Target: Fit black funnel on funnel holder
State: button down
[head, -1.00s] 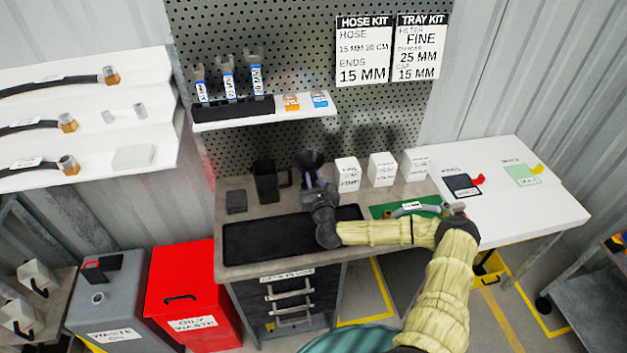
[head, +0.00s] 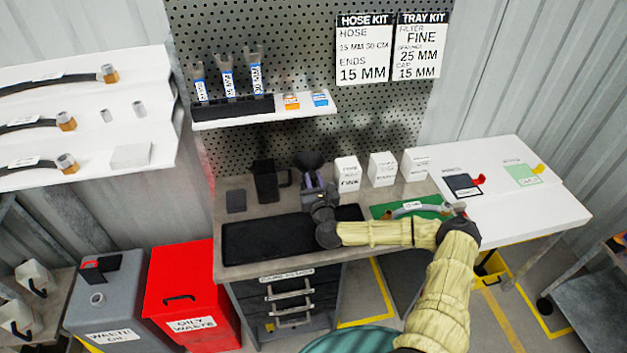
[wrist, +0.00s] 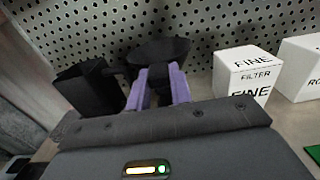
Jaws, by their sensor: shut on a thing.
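The black funnel (head: 308,160) is in my gripper (head: 315,182), above the back of the workbench. In the wrist view the funnel (wrist: 160,52) shows its dark, wide mouth just beyond the purple fingers of my gripper (wrist: 160,88). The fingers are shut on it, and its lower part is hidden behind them. A black jug with a handle (head: 266,182) stands just left of the funnel; it also shows in the wrist view (wrist: 88,90). I cannot clearly make out a funnel holder.
White boxes (head: 382,170) stand right of the funnel. A black tray (head: 240,244) lies in front, and a green mat (head: 384,212) lies to the right. A shelf (head: 300,113) with labelled tools juts from the pegboard (head: 290,30) above.

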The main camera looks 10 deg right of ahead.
jog(key=shift+f+b, duration=1.75)
jog(key=shift+f, duration=0.05)
jog(key=c, duration=1.2)
grip_release()
jog(key=shift+o, duration=0.2)
jog(key=shift+s, duration=0.2)
jog(key=s+b, duration=0.4)
jog(key=s, duration=1.3)
jog(key=shift+w, duration=0.1)
